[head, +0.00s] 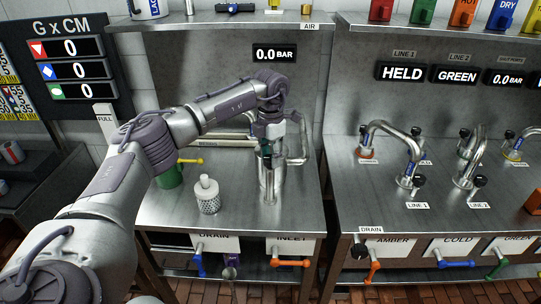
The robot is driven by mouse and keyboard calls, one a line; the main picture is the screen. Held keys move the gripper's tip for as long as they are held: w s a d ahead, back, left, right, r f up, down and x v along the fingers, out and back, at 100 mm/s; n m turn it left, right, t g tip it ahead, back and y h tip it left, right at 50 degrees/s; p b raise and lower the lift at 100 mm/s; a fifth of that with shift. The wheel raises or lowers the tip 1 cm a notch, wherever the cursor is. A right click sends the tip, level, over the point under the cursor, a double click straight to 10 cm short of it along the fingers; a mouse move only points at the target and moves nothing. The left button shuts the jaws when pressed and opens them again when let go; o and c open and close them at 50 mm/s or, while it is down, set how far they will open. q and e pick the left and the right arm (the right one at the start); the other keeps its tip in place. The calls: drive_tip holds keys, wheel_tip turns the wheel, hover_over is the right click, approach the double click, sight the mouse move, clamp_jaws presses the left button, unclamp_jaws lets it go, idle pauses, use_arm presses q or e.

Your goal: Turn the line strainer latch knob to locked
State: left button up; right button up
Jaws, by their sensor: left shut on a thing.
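My left gripper (267,152) points down over the top of an upright metal cylinder (269,182) with side pipes, on the left steel bench. The cylinder looks like the line strainer housing. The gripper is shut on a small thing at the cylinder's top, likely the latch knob. The fingers hide most of it, so its locked or unlocked position cannot be read. A white-topped perforated basket (208,197) stands apart on the bench, left of the cylinder. My right gripper is not in view.
A green vessel (170,177) with a yellow lever (191,161) stands at the left. An INLET valve with an orange handle (290,263) and a blue handle (199,262) are on the bench front. A right bench carries curved taps (403,145). The left bench's front surface is clear.

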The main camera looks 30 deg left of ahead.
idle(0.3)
use_arm(q)
drive_tip(key=o, duration=1.1)
drive_tip(key=shift+o, duration=0.2)
drive_tip(key=shift+n, duration=0.3)
